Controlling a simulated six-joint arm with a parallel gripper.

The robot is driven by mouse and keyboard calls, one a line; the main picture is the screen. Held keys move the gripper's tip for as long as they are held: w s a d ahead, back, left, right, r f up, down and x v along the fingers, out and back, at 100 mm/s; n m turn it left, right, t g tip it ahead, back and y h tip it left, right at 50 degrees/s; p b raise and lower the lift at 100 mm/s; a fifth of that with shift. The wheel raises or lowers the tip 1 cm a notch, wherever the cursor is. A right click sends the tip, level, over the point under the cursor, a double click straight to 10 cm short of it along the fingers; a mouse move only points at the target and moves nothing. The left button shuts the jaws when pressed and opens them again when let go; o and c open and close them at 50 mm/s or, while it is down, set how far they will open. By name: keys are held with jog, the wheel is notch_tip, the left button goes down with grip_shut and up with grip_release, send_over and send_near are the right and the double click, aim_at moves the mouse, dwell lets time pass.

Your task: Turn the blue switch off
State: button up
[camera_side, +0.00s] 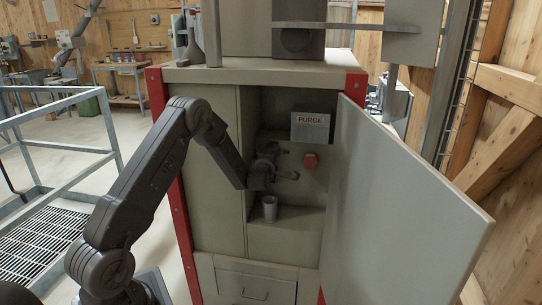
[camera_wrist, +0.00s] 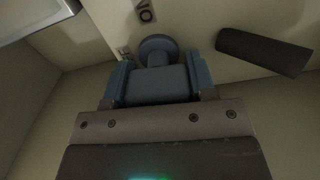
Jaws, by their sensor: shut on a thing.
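My gripper (camera_side: 262,172) reaches into the open bay of the grey cabinet. In the wrist view its two blue-grey fingers (camera_wrist: 157,82) stand on either side of a blue-grey switch (camera_wrist: 157,50) with a rounded end, and they are shut on it. A label reading ON upside down (camera_wrist: 145,10) is on the panel above the switch. Another small label (camera_wrist: 124,54), partly hidden, is left of the switch. In the side view my gripper covers the switch, so its setting is not clear there.
A dark bar (camera_wrist: 262,52) sticks out right of the switch. A red button (camera_side: 311,160) sits below a PURGE sign (camera_side: 311,120). A metal cup (camera_side: 269,208) stands on the bay's ledge below my gripper. The open cabinet door (camera_side: 400,200) bounds the right side.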

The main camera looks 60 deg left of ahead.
jog(key=shift+n, duration=0.5)
jog(key=o, duration=0.9)
jog(key=shift+o, duration=0.2)
jog(key=v, duration=1.3)
jog(key=shift+s+d, duration=0.25)
jog(key=shift+s, duration=0.05)
